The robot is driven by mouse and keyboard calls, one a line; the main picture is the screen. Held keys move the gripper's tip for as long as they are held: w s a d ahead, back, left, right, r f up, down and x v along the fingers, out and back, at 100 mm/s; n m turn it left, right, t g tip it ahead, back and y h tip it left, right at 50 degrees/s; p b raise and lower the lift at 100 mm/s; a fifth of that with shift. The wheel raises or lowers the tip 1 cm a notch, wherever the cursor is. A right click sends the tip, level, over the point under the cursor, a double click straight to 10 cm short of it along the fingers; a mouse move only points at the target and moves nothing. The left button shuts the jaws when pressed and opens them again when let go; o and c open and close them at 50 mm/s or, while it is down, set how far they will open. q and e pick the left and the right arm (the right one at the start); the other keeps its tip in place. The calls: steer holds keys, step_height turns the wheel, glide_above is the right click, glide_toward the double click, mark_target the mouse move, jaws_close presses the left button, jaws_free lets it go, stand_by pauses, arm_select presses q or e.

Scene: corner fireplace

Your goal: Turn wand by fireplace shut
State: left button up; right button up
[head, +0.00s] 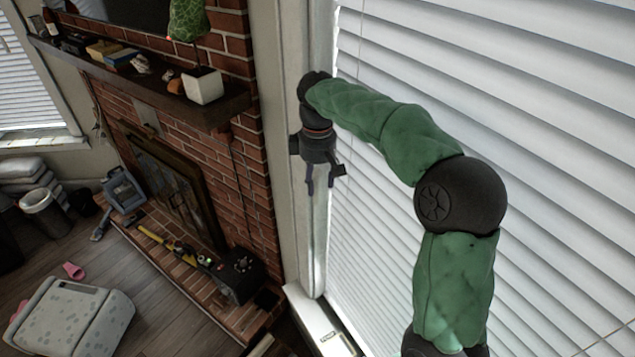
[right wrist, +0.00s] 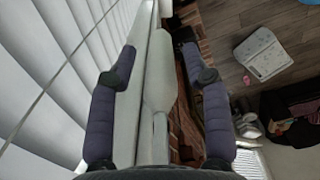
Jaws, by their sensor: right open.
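The wand (head: 318,245) is a pale, long handle hanging upright beside the white blinds (head: 480,100), just right of the fireplace corner. In the right wrist view the wand (right wrist: 158,75) lies between my two fingers, with a thin shaft toward the camera and a thicker grip farther off. My right gripper (head: 322,182) is at the upper part of the wand, pointing down. It is open, its purple-grey fingers (right wrist: 155,70) apart on both sides of the wand, with visible gaps. Whether a finger touches it I cannot tell. My left gripper is not in view.
The brick fireplace (head: 240,190) and its mantel (head: 150,85), with a plant pot (head: 203,86), stand to the left. A black box (head: 240,275) sits on the hearth. The window sill (head: 325,325) is below. A white-grey ottoman (head: 75,315) is on the floor.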

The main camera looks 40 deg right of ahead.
step_height(320, 180, up, 11)
steer(key=shift+f, duration=0.1)
stand_by(0.3)
stand_by(0.4)
